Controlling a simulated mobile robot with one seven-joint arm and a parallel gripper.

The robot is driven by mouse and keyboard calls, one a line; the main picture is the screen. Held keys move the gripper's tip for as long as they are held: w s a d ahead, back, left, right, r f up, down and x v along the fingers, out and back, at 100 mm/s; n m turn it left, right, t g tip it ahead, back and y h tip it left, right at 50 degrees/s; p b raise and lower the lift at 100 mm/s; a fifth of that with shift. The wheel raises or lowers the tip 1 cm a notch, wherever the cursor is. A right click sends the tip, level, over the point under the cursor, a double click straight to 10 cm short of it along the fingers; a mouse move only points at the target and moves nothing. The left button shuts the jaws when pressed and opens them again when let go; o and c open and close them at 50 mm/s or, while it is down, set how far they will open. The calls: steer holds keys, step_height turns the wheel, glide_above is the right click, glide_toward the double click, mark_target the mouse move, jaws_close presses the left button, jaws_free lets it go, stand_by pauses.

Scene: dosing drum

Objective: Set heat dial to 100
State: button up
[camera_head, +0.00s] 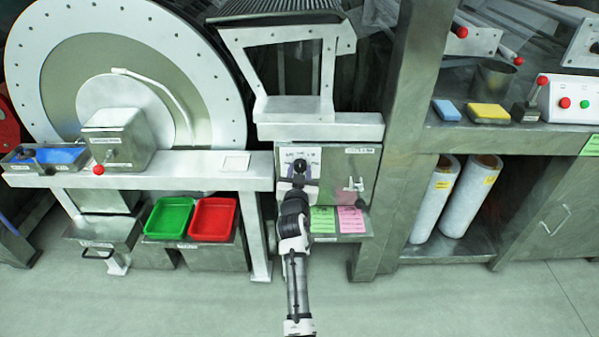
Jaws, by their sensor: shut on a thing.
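The heat dial (300,165) appears as a dark round knob on a white plate (313,158) on the front of the metal control box below the grey frame. My gripper (299,180) is at the dial, reaching up from below, and is shut on it. The gripper covers the lower part of the dial and plate. The scale marks and the dial's setting are too small to read.
A small metal handle (354,186) sits right of the dial on the same box. Green (322,220) and pink (351,220) notes are below. Green (168,217) and red (212,219) trays stand left. A thick metal post (400,130) rises to the right. The floor in front is clear.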

steer(key=n, duration=0.4)
steer(key=shift+n+t+p, duration=0.3)
steer(key=shift+n+p, duration=0.4)
steer(key=shift+n, duration=1.3)
steer(key=o, duration=1)
steer(key=s, duration=1.3)
steer(key=shift+s+a+f, duration=0.3)
steer(key=shift+s+f, duration=0.05)
steer(key=shift+s, duration=0.05)
